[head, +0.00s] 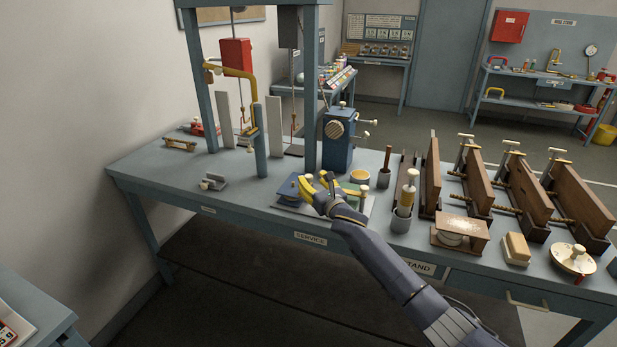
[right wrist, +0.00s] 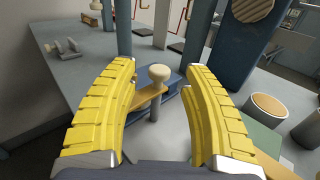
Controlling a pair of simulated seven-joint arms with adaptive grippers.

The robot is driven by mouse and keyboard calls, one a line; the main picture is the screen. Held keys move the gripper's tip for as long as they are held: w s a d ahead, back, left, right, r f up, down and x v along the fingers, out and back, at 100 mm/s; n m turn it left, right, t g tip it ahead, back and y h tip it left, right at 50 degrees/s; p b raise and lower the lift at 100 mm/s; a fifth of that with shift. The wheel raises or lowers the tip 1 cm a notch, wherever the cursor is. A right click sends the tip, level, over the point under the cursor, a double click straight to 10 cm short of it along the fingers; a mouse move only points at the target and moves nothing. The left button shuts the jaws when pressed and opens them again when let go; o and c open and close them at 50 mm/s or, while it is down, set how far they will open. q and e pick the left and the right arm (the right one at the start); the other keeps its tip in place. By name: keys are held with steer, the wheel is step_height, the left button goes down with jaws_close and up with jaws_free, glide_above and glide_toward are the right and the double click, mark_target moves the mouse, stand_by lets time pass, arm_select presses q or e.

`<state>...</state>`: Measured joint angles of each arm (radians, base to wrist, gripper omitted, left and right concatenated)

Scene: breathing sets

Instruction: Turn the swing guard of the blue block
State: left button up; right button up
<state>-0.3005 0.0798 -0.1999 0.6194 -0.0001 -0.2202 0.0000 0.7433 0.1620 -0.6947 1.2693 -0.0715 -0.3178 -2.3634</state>
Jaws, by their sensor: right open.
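The blue block (head: 287,188) lies on a plate near the front edge of the bench, just left of my right gripper (head: 315,183). In the right wrist view the blue block (right wrist: 174,106) is partly hidden behind its swing guard. The swing guard (right wrist: 150,97) is a flat yellow-tan bar with a cream round knob (right wrist: 160,74) on top and a grey post in front. My right gripper, also in the right wrist view (right wrist: 158,70), has two yellow fingers spread apart, with the knob between them. I cannot tell whether either finger touches it. My left gripper is not in view.
A green block (head: 350,187) lies right of the gripper. A blue machine (head: 338,140) and a frame post (head: 260,140) stand behind. The bench's left front (head: 165,183) is mostly clear.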

mark_target(310, 178)
steer(key=shift+x, duration=1.7)
